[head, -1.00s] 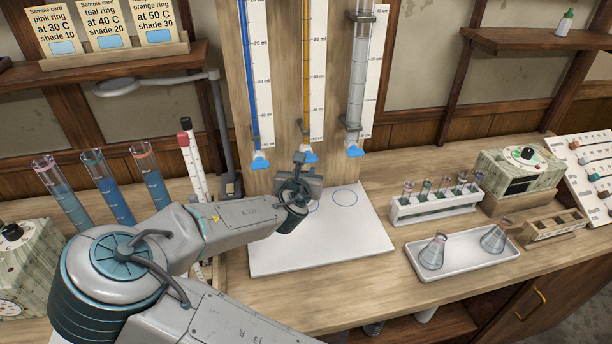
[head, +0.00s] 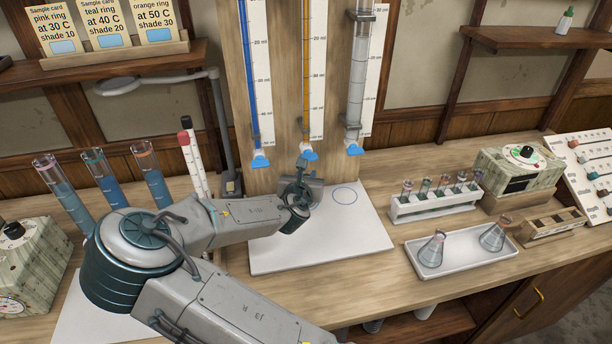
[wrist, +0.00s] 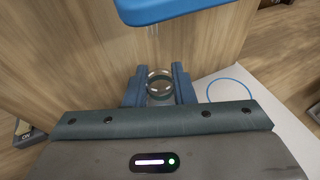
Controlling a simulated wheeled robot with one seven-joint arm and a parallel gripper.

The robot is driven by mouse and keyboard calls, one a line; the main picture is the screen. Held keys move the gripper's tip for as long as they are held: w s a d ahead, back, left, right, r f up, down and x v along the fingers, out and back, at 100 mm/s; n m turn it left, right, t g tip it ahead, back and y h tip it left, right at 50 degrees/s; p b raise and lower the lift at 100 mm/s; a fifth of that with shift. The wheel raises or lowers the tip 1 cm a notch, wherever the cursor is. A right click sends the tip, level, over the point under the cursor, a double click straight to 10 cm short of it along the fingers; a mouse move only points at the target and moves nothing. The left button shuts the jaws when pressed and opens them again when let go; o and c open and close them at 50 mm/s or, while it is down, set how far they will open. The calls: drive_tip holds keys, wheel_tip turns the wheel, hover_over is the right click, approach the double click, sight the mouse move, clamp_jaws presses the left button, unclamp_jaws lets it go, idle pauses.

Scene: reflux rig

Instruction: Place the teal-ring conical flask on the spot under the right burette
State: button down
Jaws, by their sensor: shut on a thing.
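My gripper (head: 303,172) is over the white base board (head: 290,255), in front of the middle burette (head: 309,75). In the wrist view my gripper (wrist: 160,88) is shut around the glass neck of a flask (wrist: 160,82); a teal band shows at the neck. The flask's body is hidden, so I cannot tell whether it touches the board. The right burette (head: 361,80) ends in a blue tap (head: 354,150). Below it, a blue circle (head: 344,187) marks the bare spot, to the right of my gripper; it also shows in the wrist view (wrist: 230,80).
A blue tap (wrist: 185,8) hangs close above the flask in the wrist view. The wooden backboard (head: 240,90) stands behind. A white tray (head: 455,265) with two flasks and a rack (head: 435,208) of tubes stand right of the board.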

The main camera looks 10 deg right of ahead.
drive_tip(key=c, duration=1.2)
unclamp_jaws()
drive_tip(key=shift+c, duration=0.2)
drive_tip(key=shift+r, duration=0.1)
drive_tip(key=v, duration=1.2)
drive_tip(key=shift+a+r, duration=0.1)
